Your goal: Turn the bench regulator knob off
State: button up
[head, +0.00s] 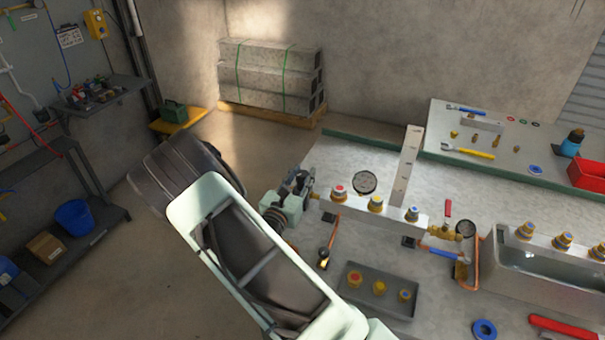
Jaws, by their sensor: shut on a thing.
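My gripper (304,187) is at the left end of the bench manifold (395,218), its dark fingers shut on what appears to be the bench regulator knob. The fingers hide the knob, so its setting cannot be read. A brass fitting (314,196) shows just right of the fingers, joining the manifold. A round dial gauge (364,182) stands behind the manifold. My pale green arm reaches in from the bottom of the head view.
Capped brass valves, one red-topped (339,191), line the manifold. A grey tray (376,290) of brass parts lies in front. A red-handled valve (447,212) and a metal tank (545,262) stand to the right. An upright plate (408,168) rises behind.

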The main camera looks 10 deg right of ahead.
jog(key=n+t+y, duration=0.1)
jog(key=y, duration=0.1)
jog(key=n+t+y+p, duration=0.1)
jog(key=n+y, duration=0.1)
jog(key=y, duration=0.1)
jog(key=shift+s+d, duration=0.1)
jog(key=shift+d, duration=0.05)
jog(key=shift+n+t+y+p, duration=0.4)
jog(key=shift+n+y+p, duration=0.25)
jog(key=shift+n+y, duration=1.2)
jog(key=shift+y, duration=0.65)
jog(key=o, duration=1.2)
jog(key=s, duration=1.1)
jog(key=shift+s, duration=0.4)
